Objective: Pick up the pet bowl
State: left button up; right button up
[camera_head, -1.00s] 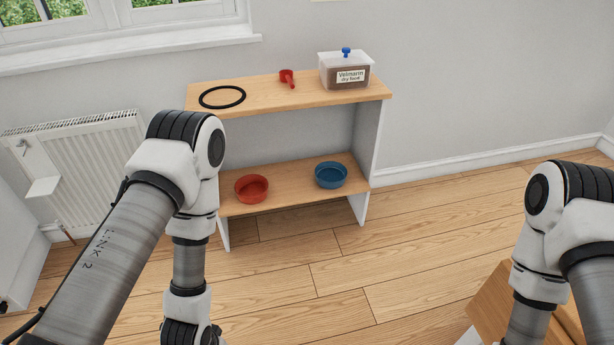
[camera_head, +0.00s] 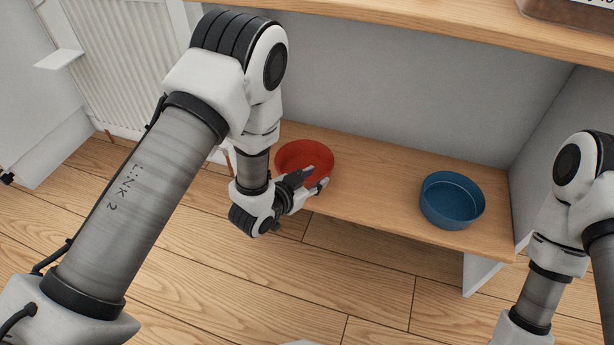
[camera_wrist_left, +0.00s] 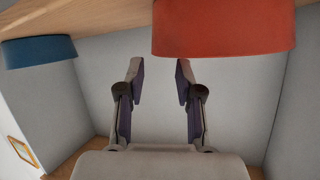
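Two round bowls stand upright on the lower wooden shelf: a red bowl (camera_head: 304,158) at the left and a blue bowl (camera_head: 452,200) at the right. My left gripper (camera_head: 318,184) is at the near side of the red bowl and hides part of its front. In the left wrist view the gripper (camera_wrist_left: 159,68) has its two fingers apart with nothing between them. That view looks upside down, with the red bowl (camera_wrist_left: 225,28) above and right of the fingertips and the blue bowl (camera_wrist_left: 38,52) at the upper left. My right gripper is out of frame.
The lower shelf (camera_head: 385,190) has bare room between the bowls. The upper shelf (camera_head: 420,25) overhangs it, with part of a food container (camera_head: 565,12) on top. A side panel (camera_head: 565,125) closes the right. A radiator (camera_head: 135,60) stands at the left.

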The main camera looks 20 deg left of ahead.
aim_at(326, 174)
pick_arm(q)
jog(key=b+x, duration=0.1)
jog(key=x, duration=0.1)
jog(key=b+x, duration=0.2)
jog(key=x, duration=0.1)
jog(key=shift+w+d+f, duration=0.1)
jog(key=shift+d+f, duration=0.05)
jog(key=shift+f, duration=0.35)
jog(key=shift+w+d, duration=0.1)
jog(key=shift+w, duration=0.1)
jog(key=shift+r, duration=0.1)
jog(key=shift+c, duration=0.3)
grip_shut()
